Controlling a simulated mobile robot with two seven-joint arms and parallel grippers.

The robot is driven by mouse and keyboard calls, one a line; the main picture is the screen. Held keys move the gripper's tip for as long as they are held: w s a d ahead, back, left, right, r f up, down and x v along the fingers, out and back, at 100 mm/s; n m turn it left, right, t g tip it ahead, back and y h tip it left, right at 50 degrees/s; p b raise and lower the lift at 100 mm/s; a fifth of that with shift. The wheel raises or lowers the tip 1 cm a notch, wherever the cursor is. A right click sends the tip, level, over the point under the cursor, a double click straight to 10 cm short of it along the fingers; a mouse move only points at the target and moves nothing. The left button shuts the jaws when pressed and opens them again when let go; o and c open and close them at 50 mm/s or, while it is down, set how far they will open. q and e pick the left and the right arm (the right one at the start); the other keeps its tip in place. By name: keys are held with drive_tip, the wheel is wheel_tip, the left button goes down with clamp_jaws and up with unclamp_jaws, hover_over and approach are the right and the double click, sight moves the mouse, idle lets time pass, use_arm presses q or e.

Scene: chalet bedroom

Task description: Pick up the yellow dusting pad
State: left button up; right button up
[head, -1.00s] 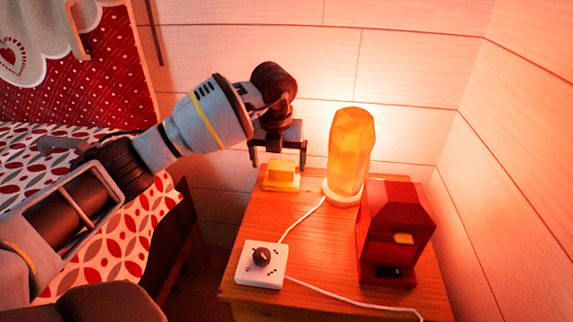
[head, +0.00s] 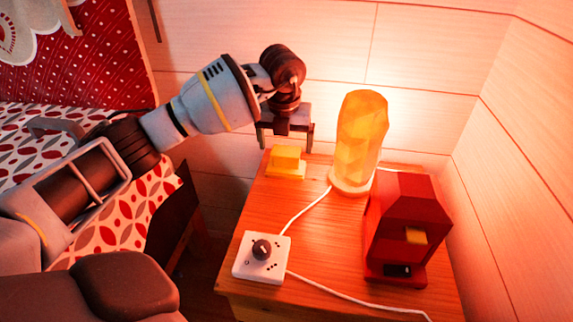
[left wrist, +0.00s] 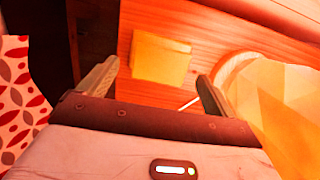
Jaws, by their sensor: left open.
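The yellow dusting pad (head: 287,161) lies on the wooden nightstand (head: 318,235), near its back left corner in the head view. My left gripper (head: 286,147) is open and empty, fingers pointing down, just above and behind the pad in that view. In the left wrist view the pad (left wrist: 160,57) shows as a yellow square between and beyond the two open fingers (left wrist: 158,72). It looks apart from both fingers; the exact height gap is hard to tell. My right gripper is not in view.
A glowing faceted lamp (head: 359,140) stands close to the right of the pad. A red house-shaped box (head: 400,225) stands at the right. A white switch box (head: 261,257) with a dark knob and a white cord (head: 305,210) lie in front. A bed (head: 110,240) is at left.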

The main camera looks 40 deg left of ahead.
sight(286, 151)
use_arm(q)
drive_tip(key=f, duration=0.1)
drive_tip(key=f+b, duration=0.1)
drive_tip(key=f, duration=0.1)
drive_tip(key=f+b, duration=0.1)
drive_tip(key=f, duration=0.1)
drive_tip(key=shift+w+a+f, duration=0.1)
drive_tip(key=shift+w+a, duration=0.1)
drive_tip(key=shift+w, duration=0.15)
drive_tip(key=shift+c, duration=0.3)
drive_tip(key=c, duration=1)
drive_tip(key=shift+r, duration=0.25)
